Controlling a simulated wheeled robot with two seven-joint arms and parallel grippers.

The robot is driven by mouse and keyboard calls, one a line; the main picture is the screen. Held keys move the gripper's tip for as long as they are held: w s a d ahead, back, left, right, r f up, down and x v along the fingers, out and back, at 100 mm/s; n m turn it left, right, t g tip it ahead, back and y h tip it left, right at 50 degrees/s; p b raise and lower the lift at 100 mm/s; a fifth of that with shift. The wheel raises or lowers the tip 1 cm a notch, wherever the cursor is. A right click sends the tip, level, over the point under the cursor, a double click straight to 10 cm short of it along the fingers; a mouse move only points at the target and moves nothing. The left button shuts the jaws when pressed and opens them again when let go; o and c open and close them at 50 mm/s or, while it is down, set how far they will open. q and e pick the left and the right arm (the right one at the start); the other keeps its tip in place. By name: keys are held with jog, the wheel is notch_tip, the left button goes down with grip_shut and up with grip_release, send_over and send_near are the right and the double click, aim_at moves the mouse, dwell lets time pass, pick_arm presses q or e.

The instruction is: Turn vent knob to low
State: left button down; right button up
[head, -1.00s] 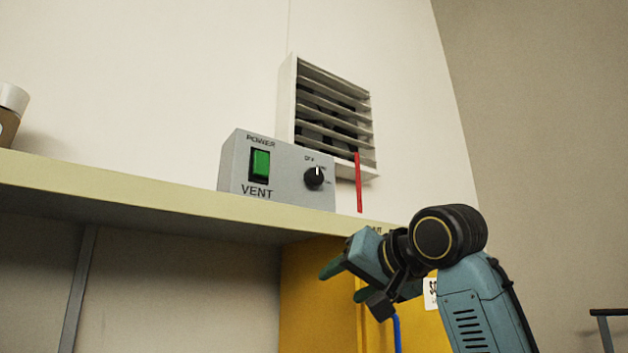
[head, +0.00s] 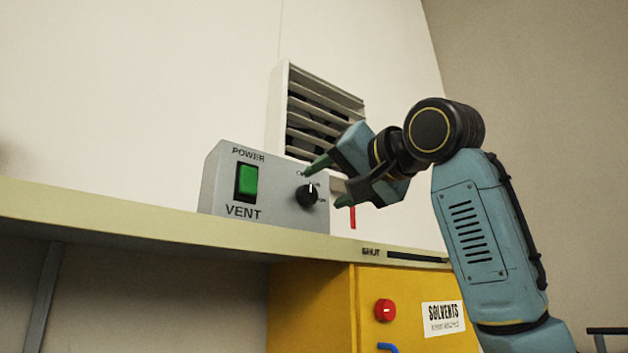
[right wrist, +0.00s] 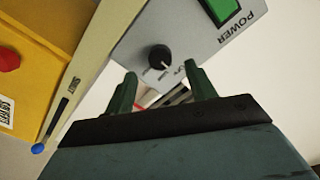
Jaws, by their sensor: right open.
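The grey vent control box (head: 277,196) stands on the shelf, with a green power switch (head: 247,183) and a black vent knob (head: 307,195). The white mark on the knob points roughly up in the head view. My right gripper (head: 328,184) is open and empty, its green fingertips just right of the knob. In the right wrist view, the knob (right wrist: 159,58) lies ahead of the open fingers (right wrist: 160,82), apart from them. The small labels around the knob are partly hidden or too small to read surely. My left gripper is not in view.
A louvred vent (head: 322,108) is on the wall behind the box, partly covered by my right gripper. A red strip (head: 352,217) hangs below it. A yellow solvents cabinet (head: 312,308) with a red knob (head: 385,310) stands under the shelf (head: 150,227).

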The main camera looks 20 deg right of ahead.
aim_at(311, 194)
jog(key=p+x, duration=0.1)
jog(key=x, duration=0.3)
jog(key=shift+r, duration=0.1)
jog(key=shift+w+a+p, duration=0.15)
jog(key=shift+w+p, duration=0.15)
jog(key=shift+w, duration=0.1)
jog(key=c, duration=1)
